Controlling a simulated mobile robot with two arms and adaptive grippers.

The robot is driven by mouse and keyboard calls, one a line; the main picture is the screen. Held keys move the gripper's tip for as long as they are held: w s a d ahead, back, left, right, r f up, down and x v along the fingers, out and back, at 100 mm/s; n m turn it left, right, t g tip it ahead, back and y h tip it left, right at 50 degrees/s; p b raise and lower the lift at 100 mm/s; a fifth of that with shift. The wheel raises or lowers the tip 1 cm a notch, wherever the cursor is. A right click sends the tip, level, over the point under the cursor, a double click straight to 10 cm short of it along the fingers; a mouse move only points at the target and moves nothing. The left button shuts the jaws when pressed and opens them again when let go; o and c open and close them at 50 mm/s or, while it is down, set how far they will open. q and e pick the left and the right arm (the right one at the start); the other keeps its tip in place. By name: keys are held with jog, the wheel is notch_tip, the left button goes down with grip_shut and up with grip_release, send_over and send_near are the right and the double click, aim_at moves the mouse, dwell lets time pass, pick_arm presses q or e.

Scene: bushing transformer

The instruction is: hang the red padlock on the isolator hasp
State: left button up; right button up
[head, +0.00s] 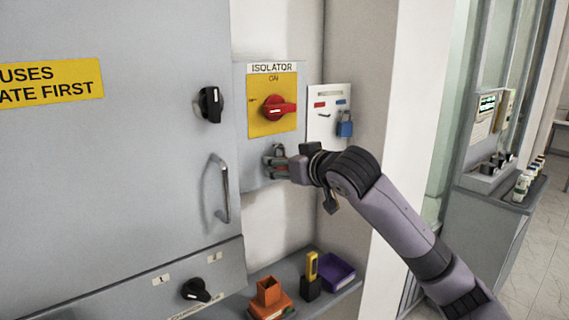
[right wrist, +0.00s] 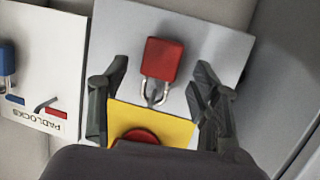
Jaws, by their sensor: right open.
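The red padlock (right wrist: 162,60) is in the right wrist view, which is turned upside down. It sits against the grey isolator panel, its shackle (right wrist: 153,94) towards the yellow isolator plate (right wrist: 172,122). The shackle is at the small isolator hasp, though I cannot tell whether it is fully closed. My right gripper (right wrist: 161,66) is open, with one finger on each side of the padlock and clear gaps to both. In the head view my right gripper (head: 275,163) is below the isolator's red handle (head: 278,108) and mostly hides the padlock. My left gripper is not in view.
A white padlock board (head: 322,104) with a blue padlock (head: 345,125) hangs right of the isolator. A cabinet door handle (head: 223,188) stands out on the left. A shelf below holds an orange item (head: 268,292), a yellow tester (head: 312,268) and a purple bin (head: 337,270).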

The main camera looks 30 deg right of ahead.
jog(key=d+v, duration=0.1)
jog(key=v, duration=1)
jog(key=s+a+f+n+g+y, duration=0.1)
jog(key=a+f+g, duration=0.25)
jog(key=f, duration=0.95)
jog(key=s+a+f+n+g, duration=0.15)
jog(key=a+f, duration=0.25)
jog(key=f, duration=0.9)
jog(key=s+a+f+g, duration=0.3)
jog(key=s+a+f, duration=0.2)
jog(key=s+f, duration=0.6)
jog(key=s+a+f+g, duration=0.4)
jog(key=s+a+f, duration=0.1)
jog(key=s+f, duration=0.55)
notch_tip(320, 180, down, 24)
jog(key=s+d+f+g, duration=0.1)
jog(key=s+f, duration=0.8)
jog(key=s+d+f+g, duration=0.1)
jog(key=s+d+f, duration=0.1)
jog(key=s+f, duration=0.7)
jog(key=shift+s+d, duration=0.15)
jog(key=shift+d, duration=0.15)
